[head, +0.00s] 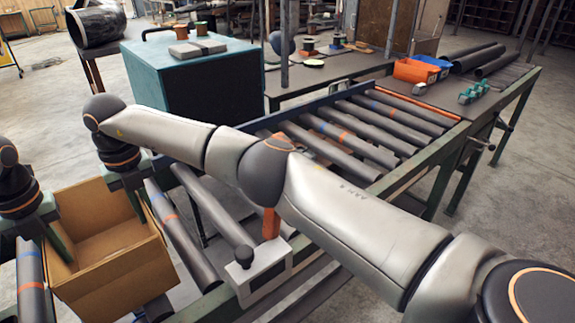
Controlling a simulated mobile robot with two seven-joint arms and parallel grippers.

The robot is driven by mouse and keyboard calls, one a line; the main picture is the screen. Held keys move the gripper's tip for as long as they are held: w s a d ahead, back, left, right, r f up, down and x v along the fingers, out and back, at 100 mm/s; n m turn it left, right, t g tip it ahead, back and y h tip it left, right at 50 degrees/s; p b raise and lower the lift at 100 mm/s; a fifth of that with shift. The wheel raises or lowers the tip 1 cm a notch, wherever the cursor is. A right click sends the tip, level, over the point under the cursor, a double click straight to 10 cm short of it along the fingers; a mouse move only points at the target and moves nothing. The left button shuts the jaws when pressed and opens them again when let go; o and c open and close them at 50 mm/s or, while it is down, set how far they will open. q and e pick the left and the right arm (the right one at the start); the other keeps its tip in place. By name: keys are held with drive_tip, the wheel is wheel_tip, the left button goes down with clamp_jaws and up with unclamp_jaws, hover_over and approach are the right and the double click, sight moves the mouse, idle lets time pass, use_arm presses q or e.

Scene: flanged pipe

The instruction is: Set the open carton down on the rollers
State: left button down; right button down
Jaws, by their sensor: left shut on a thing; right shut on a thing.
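The open carton (112,268) is brown cardboard with its top open, at the lower left of the head view. My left gripper (58,240) is shut on its left wall. My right gripper (135,197), whose arm crosses the view from the right, is shut on its far right wall. The carton looks about upright. The dark grey rollers (178,240) with coloured bands run beside it, and one (32,285) shows to its left. The carton's underside is hidden, so I cannot tell whether it touches the rollers.
A white-grey box with a black-knobbed lever (262,270) sits at the conveyor's near rail. A teal case (190,78) stands behind the conveyor. An orange bin (416,71), a blue bin (432,62) and dark pipes (497,65) lie at the far right. Rollers farther right (345,135) are bare.

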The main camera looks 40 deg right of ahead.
use_arm(q)
drive_tip(key=shift+f, duration=0.25)
use_arm(e)
drive_tip(key=shift+d+f, duration=0.1)
drive_tip(key=shift+f, duration=0.15)
use_arm(q)
drive_tip(key=c, duration=1)
unclamp_jaws()
use_arm(e)
drive_tip(key=c, duration=1)
unclamp_jaws()
use_arm(q)
wheel_tip(320, 180, up, 12)
drive_tip(key=shift+f, duration=0.1)
use_arm(e)
wheel_tip(320, 180, up, 12)
use_arm(q)
drive_tip(key=shift+s, duration=0.1)
use_arm(e)
drive_tip(key=shift+s, duration=0.1)
